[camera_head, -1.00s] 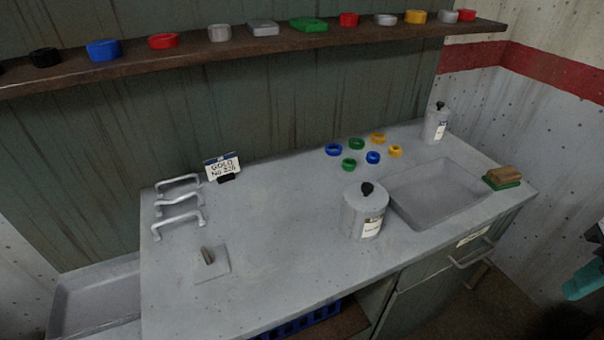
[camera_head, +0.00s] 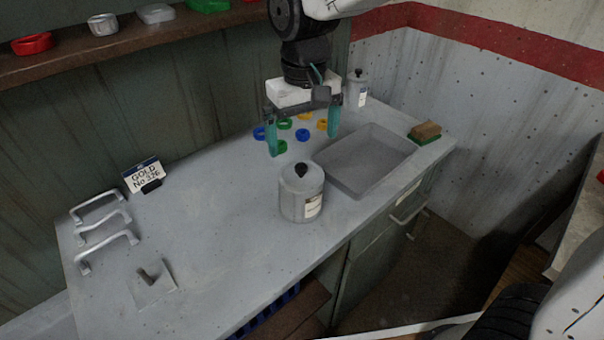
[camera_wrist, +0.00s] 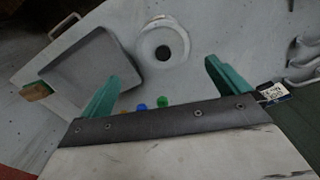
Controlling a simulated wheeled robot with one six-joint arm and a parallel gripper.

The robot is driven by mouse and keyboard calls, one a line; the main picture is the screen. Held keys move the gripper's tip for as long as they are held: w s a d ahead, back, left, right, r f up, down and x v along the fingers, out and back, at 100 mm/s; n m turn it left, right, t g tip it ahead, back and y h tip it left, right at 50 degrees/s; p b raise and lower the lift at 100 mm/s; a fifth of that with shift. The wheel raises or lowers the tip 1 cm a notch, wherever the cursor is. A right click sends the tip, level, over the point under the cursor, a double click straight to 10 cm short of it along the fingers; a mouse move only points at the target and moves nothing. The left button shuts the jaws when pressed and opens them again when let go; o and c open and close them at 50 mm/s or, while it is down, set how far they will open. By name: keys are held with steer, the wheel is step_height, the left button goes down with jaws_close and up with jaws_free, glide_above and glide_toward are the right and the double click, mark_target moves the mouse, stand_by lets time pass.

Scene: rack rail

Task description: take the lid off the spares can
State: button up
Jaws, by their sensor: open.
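A grey can (camera_head: 301,198) with a label on its side stands upright on the bench, with its lid (camera_head: 302,172) and black knob on top. My gripper (camera_head: 302,140), with teal fingers, is open and empty above the bench, behind and above the larger can in the head view. In the wrist view the can's round lid (camera_wrist: 163,44) and dark knob show ahead, beyond and between the open fingers (camera_wrist: 170,78).
Several coloured rings (camera_head: 283,146) lie behind the can. Handles (camera_head: 104,232), a sign (camera_head: 143,175) and a small plate (camera_head: 151,285) are at left. Bench middle is clear.

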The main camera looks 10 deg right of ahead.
mark_target(300, 165)
steer(key=shift+w+a+f, duration=0.1)
steer(key=shift+a+f, duration=0.15)
steer(key=shift+f, duration=0.2)
step_height(300, 165, down, 7)
steer(key=shift+f, duration=0.1)
steer(key=shift+c, duration=0.3)
steer(key=c, duration=0.8)
